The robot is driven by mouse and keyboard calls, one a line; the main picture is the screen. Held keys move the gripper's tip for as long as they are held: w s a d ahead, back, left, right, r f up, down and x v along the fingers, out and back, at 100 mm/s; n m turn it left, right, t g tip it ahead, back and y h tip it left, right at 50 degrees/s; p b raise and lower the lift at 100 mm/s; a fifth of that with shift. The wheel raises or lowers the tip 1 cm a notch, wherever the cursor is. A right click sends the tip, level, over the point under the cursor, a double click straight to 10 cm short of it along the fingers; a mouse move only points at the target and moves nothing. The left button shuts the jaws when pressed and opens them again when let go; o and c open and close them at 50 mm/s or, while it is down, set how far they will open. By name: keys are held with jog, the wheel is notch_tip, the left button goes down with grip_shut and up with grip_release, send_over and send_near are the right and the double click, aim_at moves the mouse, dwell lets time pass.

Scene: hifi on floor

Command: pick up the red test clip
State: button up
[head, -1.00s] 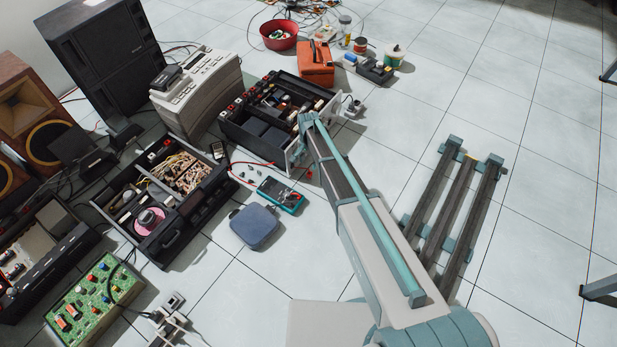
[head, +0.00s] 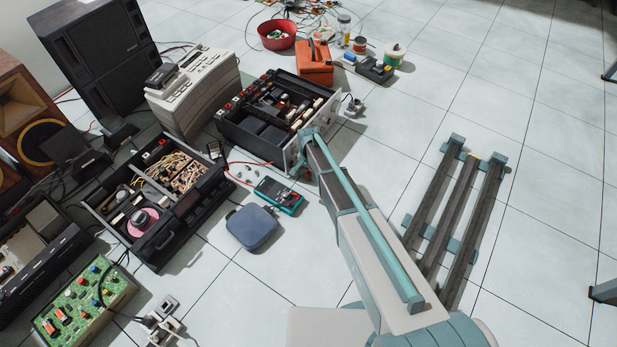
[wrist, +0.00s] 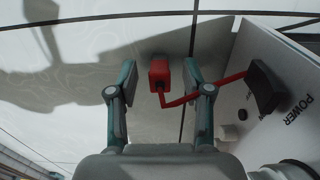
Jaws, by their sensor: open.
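The red test clip (wrist: 160,73) shows in the wrist view as a small red block on the pale floor, with a red lead running right from its near end. My gripper (wrist: 160,68) is open, with one teal-and-grey finger on each side of the clip. Gaps show between the clip and both fingers. In the head view my gripper is mostly hidden behind my forearm, beside the open black equipment case (head: 240,135). I cannot make out the clip clearly there.
A white panel marked POWER (wrist: 299,108) stands close to the right finger, with a black block (wrist: 265,86) at the lead's end. A teal multimeter (head: 279,196) and a blue pouch (head: 252,228) lie nearby. Floor to the right is clear up to a dark rack (head: 455,215).

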aim_at(309, 173)
grip_shut()
jog(key=shift+r, duration=0.1)
jog(key=shift+r+p, duration=0.4)
notch_tip(309, 173, up, 2)
jog(key=shift+r+p, duration=0.1)
jog(key=shift+p, duration=0.7)
jog(key=s+d+r+p, duration=0.3)
jog(key=s+r+p, duration=0.4)
jog(key=s+r, duration=0.5)
jog(key=shift+s+a+r+p, duration=0.1)
jog(key=shift+s+r+p, duration=0.2)
jog(key=shift+r+p, duration=0.45)
jog(key=shift+s+a+r+p, duration=0.1)
jog(key=shift+s+r+p, duration=0.2)
jog(key=shift+r+p, duration=0.45)
jog(key=shift+s+a+r+p, duration=0.1)
jog(key=shift+s+r+p, duration=0.2)
jog(key=shift+r+p, duration=0.45)
jog(key=shift+r, duration=0.25)
